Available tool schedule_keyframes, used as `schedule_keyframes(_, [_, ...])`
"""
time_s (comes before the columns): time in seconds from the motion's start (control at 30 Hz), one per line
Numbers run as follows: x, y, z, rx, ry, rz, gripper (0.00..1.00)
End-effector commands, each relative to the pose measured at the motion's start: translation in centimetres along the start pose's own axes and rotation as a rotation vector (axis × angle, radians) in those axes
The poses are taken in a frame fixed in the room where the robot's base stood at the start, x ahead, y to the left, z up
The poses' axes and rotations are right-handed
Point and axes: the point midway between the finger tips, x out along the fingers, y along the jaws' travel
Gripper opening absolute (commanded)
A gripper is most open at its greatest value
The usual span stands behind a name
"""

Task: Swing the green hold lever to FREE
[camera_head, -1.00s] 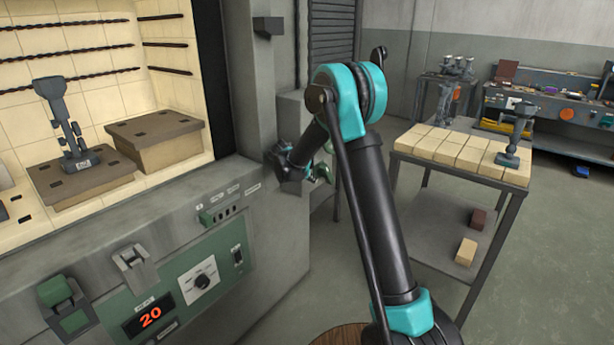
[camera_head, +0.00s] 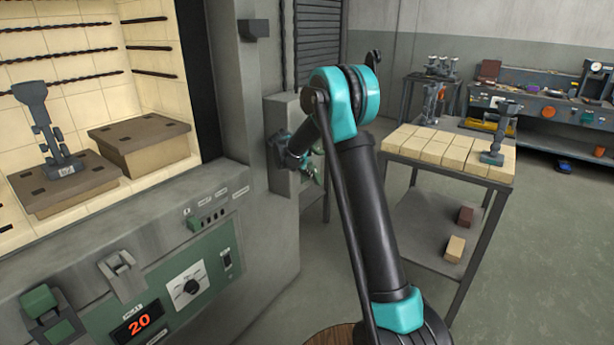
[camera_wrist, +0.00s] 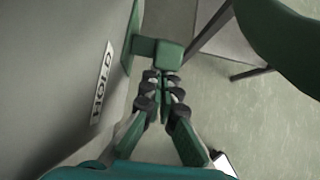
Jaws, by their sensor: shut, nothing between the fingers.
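In the wrist view, a green bar with a block-shaped end (camera_wrist: 170,54) stands out from a green mount on the grey wall, beside a HOLD label (camera_wrist: 102,83). It looks like part of the hold lever. My gripper (camera_wrist: 161,79) is shut and empty, its tips at or just short of the block; I cannot tell whether they touch. A large dark green rounded shape (camera_wrist: 288,42) fills the upper right, close to the camera; I cannot tell what it belongs to. In the head view my wrist is beside the grey side box (camera_head: 282,185), and the lever is too small to make out clearly.
The open kiln (camera_head: 140,50) stands at left, with a green control panel (camera_head: 170,292) showing 20. A table of pale bricks (camera_head: 425,148) stands to the right of my arm. Grey floor is open at the lower right.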

Motion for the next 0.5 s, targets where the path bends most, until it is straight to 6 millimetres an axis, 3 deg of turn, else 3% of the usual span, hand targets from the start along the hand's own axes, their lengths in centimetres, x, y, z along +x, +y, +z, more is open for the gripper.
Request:
schedule_keyframes(0.23, [-0.3, 0.0, 2.2, 0.000, 0.057, 0.001, 0.00])
schedule_keyframes(0.5, [-0.3, 0.0, 2.3, 0.000, 0.056, 0.001, 0.00])
